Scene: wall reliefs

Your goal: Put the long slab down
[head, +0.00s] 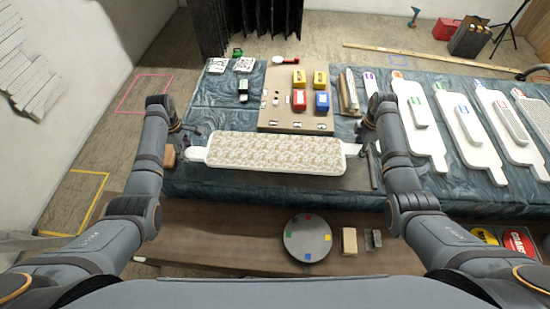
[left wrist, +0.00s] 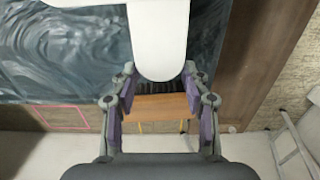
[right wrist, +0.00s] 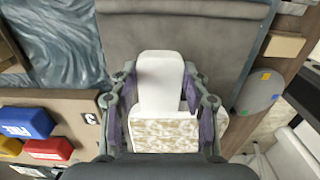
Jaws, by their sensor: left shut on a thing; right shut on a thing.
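The long slab (head: 275,153) is white with a mottled beige relief face and a narrow tab at each end. It lies level across the front part of the blue-draped table (head: 215,187); I cannot tell if it touches the cloth. My left gripper (head: 190,148) is shut on its left tab, which shows white between the fingers in the left wrist view (left wrist: 160,45). My right gripper (head: 362,150) is shut on its right tab; the right wrist view shows that tab and part of the patterned face (right wrist: 175,135).
Behind the slab is a cardboard-brown board (head: 275,118) with red, yellow and blue blocks. Several white slabs (head: 465,135) lie to the right. A wooden block (left wrist: 160,106) lies by the left tab. A round grey disc (head: 308,238) is on the brown surface in front.

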